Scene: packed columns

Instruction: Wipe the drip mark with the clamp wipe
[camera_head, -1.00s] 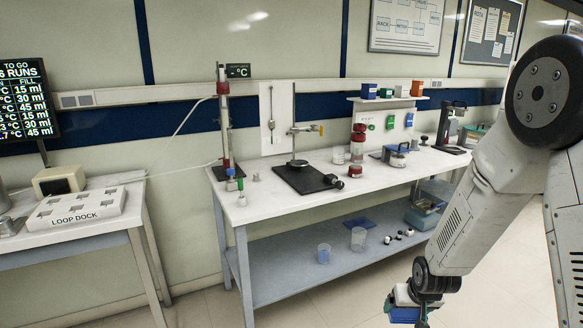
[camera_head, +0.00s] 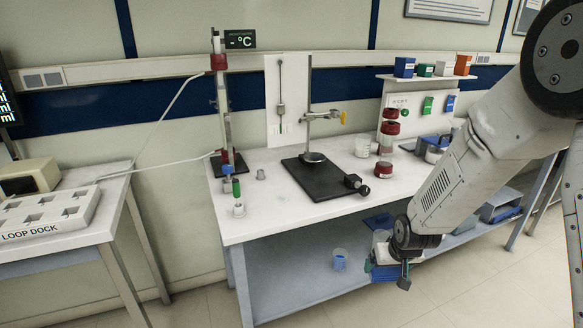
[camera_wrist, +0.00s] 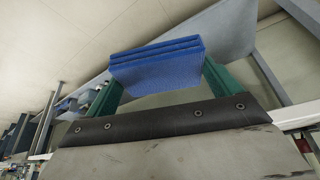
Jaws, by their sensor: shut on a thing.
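My gripper (camera_wrist: 160,78) is shut on a blue, layered pad, which I take to be the clamp wipe (camera_wrist: 156,64). The pad sits between the two green fingers in the wrist view. In the head view my gripper (camera_head: 392,272) hangs low in front of the bench's lower shelf, with the blue of the wipe (camera_head: 376,272) just showing. A clamp stand (camera_head: 308,120) with a black base stands on the white bench (camera_head: 262,212), up and left of my gripper. I cannot make out a drip mark in either view.
A glass column (camera_head: 224,110) with red fittings stands at the bench's left. The lower shelf (camera_head: 290,285) holds a beaker with blue contents (camera_head: 339,260). The loop dock (camera_head: 45,215) is on the left table. Floor shows between the tables.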

